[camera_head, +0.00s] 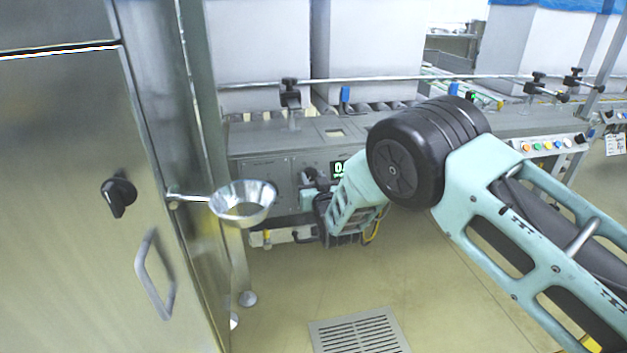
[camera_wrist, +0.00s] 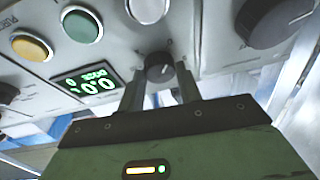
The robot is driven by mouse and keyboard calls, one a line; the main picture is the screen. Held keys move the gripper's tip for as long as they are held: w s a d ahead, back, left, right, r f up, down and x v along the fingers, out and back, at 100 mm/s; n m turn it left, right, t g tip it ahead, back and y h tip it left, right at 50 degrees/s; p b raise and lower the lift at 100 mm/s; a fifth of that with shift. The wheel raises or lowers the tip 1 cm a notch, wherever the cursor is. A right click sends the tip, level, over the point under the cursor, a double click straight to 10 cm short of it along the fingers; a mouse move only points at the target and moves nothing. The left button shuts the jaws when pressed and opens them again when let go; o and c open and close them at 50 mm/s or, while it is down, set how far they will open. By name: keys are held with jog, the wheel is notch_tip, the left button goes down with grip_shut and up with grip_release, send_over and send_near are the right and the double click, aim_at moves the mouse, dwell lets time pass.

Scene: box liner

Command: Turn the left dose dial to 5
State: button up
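A small dark round dial (camera_wrist: 159,67) with a pale pointer mark sits on the grey control panel in the wrist view, between the fingertips of my gripper (camera_wrist: 160,77). The fingers stand apart, one on each side of the dial; a gap seems to show on both sides, and I cannot tell whether either touches. A lit green dose display (camera_wrist: 87,81) beside it reads 0.0, its lettering turned over in this view. In the head view, my gripper (camera_head: 312,197) is at the machine's front panel beside the display (camera_head: 338,168), and my arm hides much of the panel.
A large dark knob (camera_wrist: 272,20), a yellow button (camera_wrist: 31,46), a green button (camera_wrist: 82,25) and a white button (camera_wrist: 147,8) surround the dial. A metal funnel (camera_head: 243,202) and a steel cabinet (camera_head: 85,200) stand left of my gripper. The floor in front is open.

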dwell(0.3)
jog(key=m+h+b, duration=0.1)
jog(key=m, duration=0.2)
jog(key=m+h, duration=0.2)
jog(key=m, duration=0.2)
jog(key=shift+a+t+b, duration=0.2)
jog(key=shift+t+b, duration=0.1)
jog(key=shift+b, duration=0.1)
jog(key=m+h, duration=0.1)
jog(key=m, duration=0.2)
jog(key=m+h, duration=0.1)
jog(key=m, duration=0.3)
jog(key=shift+a+r+g+h, duration=0.2)
jog(key=shift+g+h, duration=0.1)
jog(key=shift+g, duration=0.1)
jog(key=shift+m, duration=0.4)
jog(key=o, duration=1)
jog(key=shift+s, duration=0.1)
jog(key=s+p, duration=0.1)
jog(key=s, duration=0.4)
jog(key=s+r+p, duration=0.1)
jog(key=s, duration=0.5)
jog(key=s+r+p, duration=0.1)
jog(key=s, duration=0.5)
jog(key=shift+s+d, duration=0.1)
jog(key=shift+s, duration=0.05)
